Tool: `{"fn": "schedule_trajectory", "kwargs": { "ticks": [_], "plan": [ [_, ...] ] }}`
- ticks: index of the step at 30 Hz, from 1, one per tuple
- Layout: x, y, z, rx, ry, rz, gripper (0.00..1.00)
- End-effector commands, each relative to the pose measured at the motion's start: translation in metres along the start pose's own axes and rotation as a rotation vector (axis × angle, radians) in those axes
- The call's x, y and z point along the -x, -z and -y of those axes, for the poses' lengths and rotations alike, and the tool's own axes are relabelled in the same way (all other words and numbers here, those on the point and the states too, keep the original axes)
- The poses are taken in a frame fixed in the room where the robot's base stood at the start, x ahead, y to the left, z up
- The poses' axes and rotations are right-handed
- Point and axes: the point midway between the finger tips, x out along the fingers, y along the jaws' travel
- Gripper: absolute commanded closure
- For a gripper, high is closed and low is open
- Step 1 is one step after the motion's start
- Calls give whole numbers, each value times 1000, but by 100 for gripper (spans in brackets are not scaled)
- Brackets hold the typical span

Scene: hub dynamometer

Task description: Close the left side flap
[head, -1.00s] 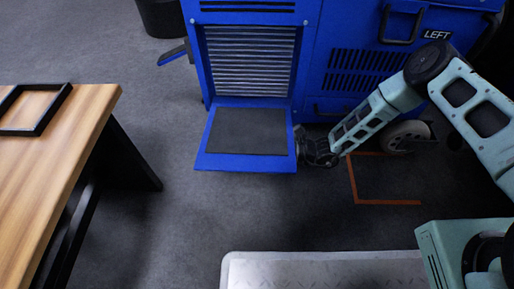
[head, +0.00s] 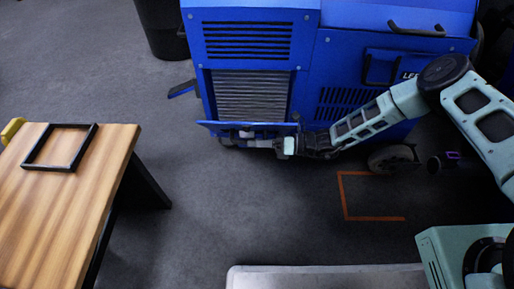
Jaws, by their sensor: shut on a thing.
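The left side flap (head: 225,127) is a blue panel hinged at the bottom of the grille opening on the blue machine. It stands partly raised, seen almost edge-on as a thin strip, with the opening (head: 250,95) showing above it. My gripper (head: 262,143) is at the flap's front, just under its visible edge towards the right end. It is shut on the flap, though the exact contact is small and dark. The flap's inner face is hardly visible.
A wooden table (head: 95,190) with a black frame (head: 60,163) stands at the left. A black bin (head: 163,25) is behind. An orange floor outline (head: 343,195) and a caster wheel (head: 392,158) lie to the right.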

Motion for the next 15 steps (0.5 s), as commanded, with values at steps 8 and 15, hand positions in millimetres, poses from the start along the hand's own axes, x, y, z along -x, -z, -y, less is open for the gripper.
{"fn": "schedule_trajectory", "kwargs": {
  "ticks": [8,15],
  "plan": [
    [0,-17,-4,-72,-9,5,100],
    [0,-19,-3,-85,-9,6,100]
  ]
}}
